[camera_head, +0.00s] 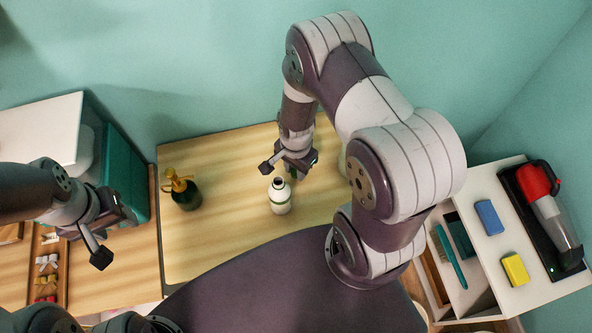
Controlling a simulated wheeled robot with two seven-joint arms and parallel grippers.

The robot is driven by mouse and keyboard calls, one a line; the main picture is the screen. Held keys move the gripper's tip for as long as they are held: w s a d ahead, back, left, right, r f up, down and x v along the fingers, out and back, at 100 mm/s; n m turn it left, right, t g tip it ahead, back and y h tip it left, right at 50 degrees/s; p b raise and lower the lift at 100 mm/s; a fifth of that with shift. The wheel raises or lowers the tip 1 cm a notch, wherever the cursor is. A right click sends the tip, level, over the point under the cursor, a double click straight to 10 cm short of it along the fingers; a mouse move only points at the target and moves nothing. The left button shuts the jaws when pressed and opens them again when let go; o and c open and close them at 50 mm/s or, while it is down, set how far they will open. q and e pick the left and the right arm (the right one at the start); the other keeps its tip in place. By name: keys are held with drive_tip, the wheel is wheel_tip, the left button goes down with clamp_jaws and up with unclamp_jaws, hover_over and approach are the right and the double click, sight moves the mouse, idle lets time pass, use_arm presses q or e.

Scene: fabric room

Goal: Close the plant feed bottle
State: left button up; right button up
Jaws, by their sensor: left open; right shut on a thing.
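The plant feed bottle (281,202), white with a green band, stands upright on the wooden table. A small dark spot shows at its top; I cannot tell whether it is the open mouth or a cap. My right gripper (285,170) is at the bottle's top, just behind and above the neck. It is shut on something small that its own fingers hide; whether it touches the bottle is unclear. My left gripper (112,238) is open and empty, away from the bottle at the left, above a lower wooden surface.
A dark green spray bottle with a yellow top (184,192) stands left on the wooden table (230,245). A tray of small bows (47,262) is at far left. A white cabinet (487,265) at right holds blue and yellow blocks and a red-handled device. A pale object is partly hidden behind my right arm.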

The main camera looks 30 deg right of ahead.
drive_tip(key=r, duration=0.2)
drive_tip(key=s+d+r, duration=0.1)
drive_tip(key=s+d+r+b, duration=0.1)
drive_tip(key=s+d+r, duration=0.5)
drive_tip(key=s, duration=0.2)
drive_tip(key=shift+d, duration=0.3)
drive_tip(key=shift+r, duration=0.1)
